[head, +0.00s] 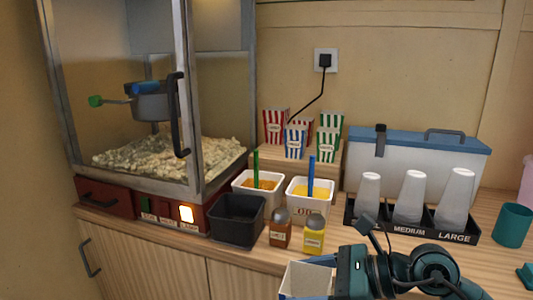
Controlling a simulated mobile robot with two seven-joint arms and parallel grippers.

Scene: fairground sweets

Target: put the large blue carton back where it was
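My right gripper (345,272) comes in from the bottom right, in front of the counter. It appears shut on the wall of an open-topped carton (304,281), pale inside with a bluish outer side. The carton's lower part is cut off by the frame edge, and its size label is not visible. Striped cartons stand on a wooden step (345,160) at the back: a blue one (295,141) and a green one (326,145) in front, red ones and another green one behind. My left gripper is not in view.
A popcorn machine (190,120) stands left. A black bin (237,220), two white tubs, and brown (281,228) and yellow (314,233) shakers stand between carton and step. A cup rack (400,228) marked MEDIUM and LARGE, a blue-lidded cooler (460,157) and a teal cup (512,226) are right.

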